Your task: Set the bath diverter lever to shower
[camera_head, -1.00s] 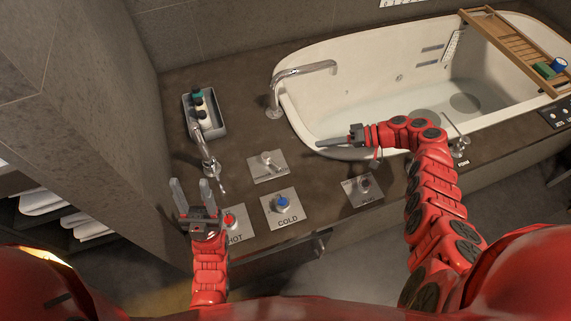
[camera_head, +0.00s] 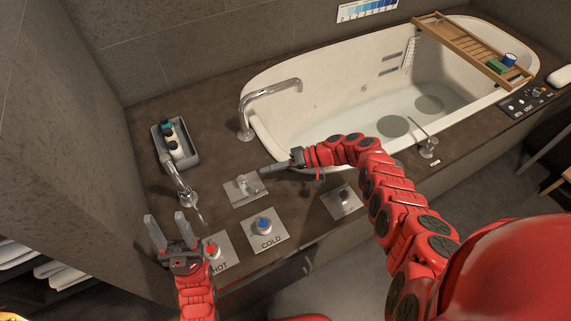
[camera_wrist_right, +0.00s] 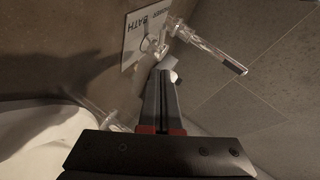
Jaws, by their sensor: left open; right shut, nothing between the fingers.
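The diverter plate (camera_head: 238,194) is a pale square on the dark counter, left of the tub's near end. Its small chrome lever (camera_head: 248,183) sits on it, partly hard to make out. My right gripper (camera_head: 263,170) is shut and empty, its fingertips beside the lever at the plate's upper right; I cannot tell whether they touch. In the right wrist view, the shut fingers (camera_wrist_right: 161,76) point toward the plate (camera_wrist_right: 135,42), which shows the word BATH and partly readable SHOWER lettering. My left gripper (camera_head: 170,232) is open and empty, left of the HOT plate.
The blue COLD knob (camera_head: 263,224) and red HOT knob (camera_head: 211,249) stand in front of the diverter. The tub filler (camera_head: 245,115) rises behind. Another knob plate (camera_head: 342,202) lies to the right.

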